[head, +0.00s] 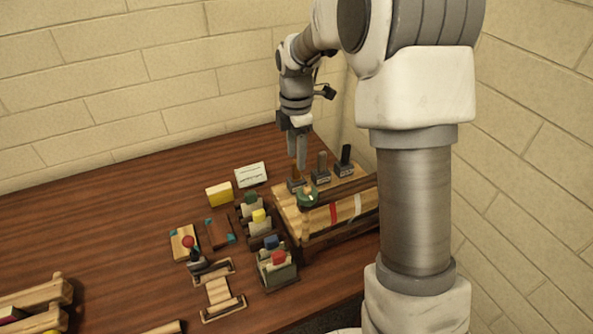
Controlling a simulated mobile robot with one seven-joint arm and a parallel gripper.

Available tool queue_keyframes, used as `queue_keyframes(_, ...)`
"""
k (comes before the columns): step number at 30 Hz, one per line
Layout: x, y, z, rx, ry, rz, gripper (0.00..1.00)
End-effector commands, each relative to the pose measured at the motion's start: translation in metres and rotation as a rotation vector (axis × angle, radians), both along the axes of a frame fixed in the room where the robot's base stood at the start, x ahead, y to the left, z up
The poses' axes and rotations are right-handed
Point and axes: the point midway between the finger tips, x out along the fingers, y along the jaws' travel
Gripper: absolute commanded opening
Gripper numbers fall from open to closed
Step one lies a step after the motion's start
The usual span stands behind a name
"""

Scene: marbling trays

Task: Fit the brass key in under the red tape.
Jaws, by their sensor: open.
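My gripper (297,161) is open and points down at the back of a wooden stand (289,208). Just below its fingertips is a small grey holder (296,186) with a brownish upright piece (295,173), which may be the brass key. I cannot tell whether the fingers are around this piece or only above it. The red tape (333,214) is a band across the pale front part of the stand, right of a green round knob (307,198). Any gap under the tape is too small to see.
Two more holders with a grey (321,160) and a black upright piece (346,153) stand to the right. A white band (357,207) lies right of the red tape. Small boxes with coloured blocks, a yellow block (219,194) and a white card (251,175) stand left. The table's back left is clear.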

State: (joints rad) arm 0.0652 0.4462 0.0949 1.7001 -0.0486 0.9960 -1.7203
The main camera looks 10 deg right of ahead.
Motion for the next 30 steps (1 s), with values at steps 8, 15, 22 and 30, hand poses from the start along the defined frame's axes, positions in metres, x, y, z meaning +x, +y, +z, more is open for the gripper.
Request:
queue_keyframes(8, -0.002, 0.0, -0.04, -0.001, 0.004, 0.001, 0.55)
queue_keyframes(15, -0.002, 0.0, -0.045, 0.0, 0.001, 0.001, 0.55)
queue_keyframes(22, -0.002, 0.0, -0.045, 0.0, 0.001, 0.0, 0.24)
queue_keyframes(30, -0.002, 0.0, -0.045, 0.0, 0.001, 0.0, 0.0)
